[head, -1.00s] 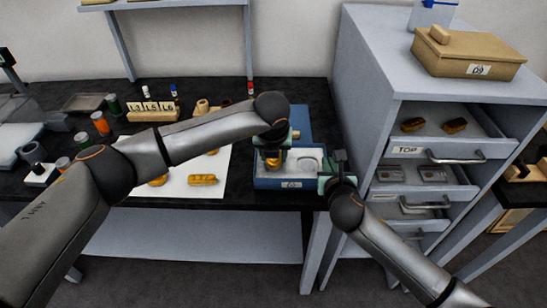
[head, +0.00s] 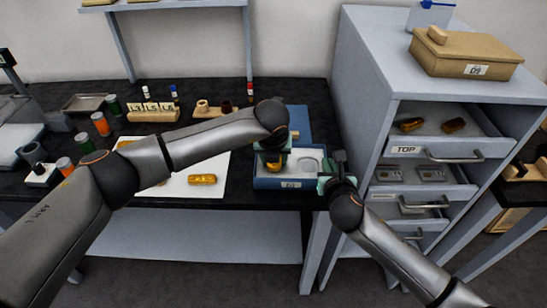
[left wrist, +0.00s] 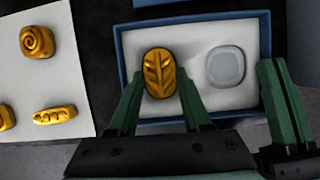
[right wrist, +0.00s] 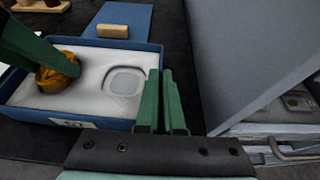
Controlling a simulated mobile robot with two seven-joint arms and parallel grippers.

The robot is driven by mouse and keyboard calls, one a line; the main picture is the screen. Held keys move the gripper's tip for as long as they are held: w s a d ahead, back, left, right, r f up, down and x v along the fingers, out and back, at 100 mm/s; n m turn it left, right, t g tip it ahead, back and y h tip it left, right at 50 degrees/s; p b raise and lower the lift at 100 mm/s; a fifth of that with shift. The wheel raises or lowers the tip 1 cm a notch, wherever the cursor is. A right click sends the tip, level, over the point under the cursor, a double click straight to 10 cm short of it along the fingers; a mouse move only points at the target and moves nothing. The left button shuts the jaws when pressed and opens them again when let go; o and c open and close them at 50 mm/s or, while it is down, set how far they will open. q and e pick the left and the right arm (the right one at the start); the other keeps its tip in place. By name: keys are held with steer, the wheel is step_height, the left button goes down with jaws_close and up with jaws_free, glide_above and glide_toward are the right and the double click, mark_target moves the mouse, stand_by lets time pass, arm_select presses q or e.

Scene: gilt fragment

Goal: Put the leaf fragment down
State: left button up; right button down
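The leaf fragment (left wrist: 160,73), a golden oval with a leaf relief, is at the left half of the white foam in the blue box (head: 290,184). My left gripper (left wrist: 160,82) has a finger on each side of it and appears shut on it. In the right wrist view the fragment (right wrist: 57,70) is at foam level, partly behind a left finger; whether it rests in a recess is hidden. An empty rounded recess (left wrist: 226,66) lies to its right. My right gripper (right wrist: 161,78) is shut and empty at the box's right side.
A white sheet (head: 216,170) with other golden fragments lies left of the box. The grey cabinet (head: 370,100) with open drawers stands close on the right. Small jars and a labelled wooden block (head: 152,113) stand at the back left.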

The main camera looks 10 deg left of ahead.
arm_select(q)
steer(key=shift+o, duration=0.7)
steer(key=shift+s+a+f, duration=0.2)
steer(key=shift+f, duration=0.45)
arm_select(e)
steer(key=shift+a+r, duration=0.25)
steer(key=shift+r, duration=0.05)
arm_select(q)
steer(key=shift+r, duration=0.3)
steer(key=v, duration=1.2)
steer(key=shift+w+d+r, duration=0.15)
steer(key=shift+w+r, duration=0.1)
steer(key=shift+r, duration=0.2)
arm_select(e)
steer(key=shift+w+d+f, duration=0.15)
steer(key=shift+d+f, duration=0.05)
steer(key=shift+f, duration=0.1)
steer(key=c, duration=1)
jaws_free()
steer(key=v, duration=1.2)
